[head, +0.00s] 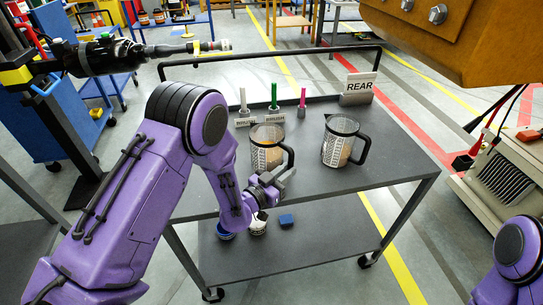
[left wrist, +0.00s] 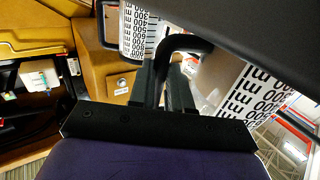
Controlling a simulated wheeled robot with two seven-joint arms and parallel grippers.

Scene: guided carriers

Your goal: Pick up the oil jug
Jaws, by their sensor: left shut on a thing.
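Two clear measuring jugs with white scales, black rims and black handles stand on the upper shelf of a grey cart. The left jug (head: 262,158) and the right jug (head: 334,150) both hold something brownish; I cannot tell from their looks which has oil. My left gripper (head: 279,181) is shut on the left jug's handle, at its near right side. In the left wrist view the fingers (left wrist: 163,88) close on the black handle (left wrist: 186,42), with the jug's scale (left wrist: 255,100) to the right. My right gripper is out of view.
The cart (head: 400,160) has a REAR sign (head: 358,87), and green, pink and white markers with small labels behind the jugs. Small containers and a blue block (head: 286,219) are on the lower shelf. A brown overhead body (head: 420,30) hangs at upper right.

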